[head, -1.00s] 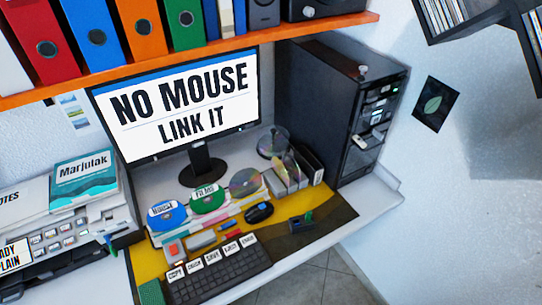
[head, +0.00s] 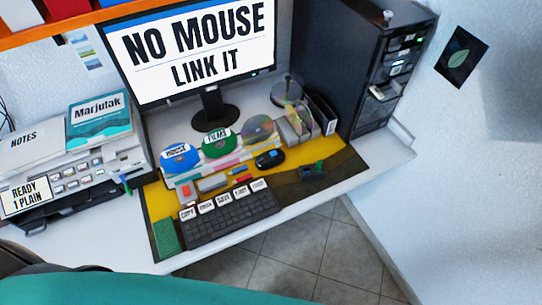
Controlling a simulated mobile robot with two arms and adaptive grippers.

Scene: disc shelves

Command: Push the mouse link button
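Neither of my grippers is in view.
A black keyboard (head: 232,214) with several white labelled keys lies in front. Labelled discs (head: 181,158) stand behind it. A printer (head: 75,185) is at left, a black computer tower (head: 345,60) at right. A teal surface (head: 200,292) fills the bottom edge.

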